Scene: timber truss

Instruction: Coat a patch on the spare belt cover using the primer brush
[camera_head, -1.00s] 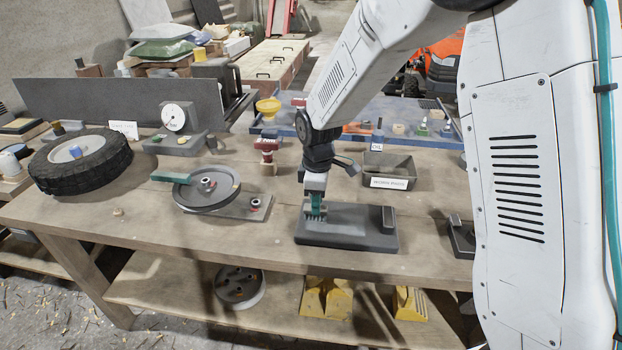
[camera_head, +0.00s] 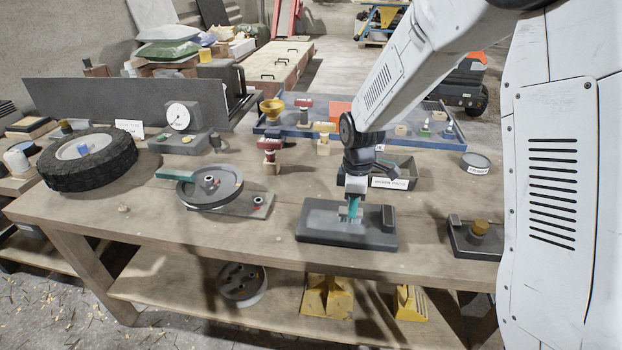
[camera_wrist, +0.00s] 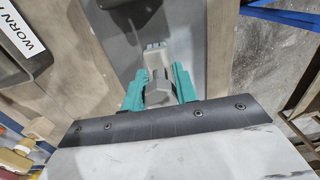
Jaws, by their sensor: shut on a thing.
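The spare belt cover (camera_head: 318,236) looks like a dark grey flat plate near the front edge of the bench, with an upright block at its right end. My gripper (camera_head: 354,206) points down over the middle of this plate. In the wrist view my gripper's teal fingers (camera_wrist: 160,92) are shut on a grey piece, which I take to be the primer brush (camera_wrist: 157,90). Its toothed far end is at or close to the dark surface; I cannot tell whether it touches. No coated patch can be made out on the cover.
A grey tray with a worn-parts label (camera_head: 390,183) stands just behind my gripper. A round labelled tin (camera_head: 476,161) is at the back right, and a dark holder (camera_head: 468,250) is right of the cover. A pulley (camera_head: 210,188) and a tyre (camera_head: 85,160) lie to the left.

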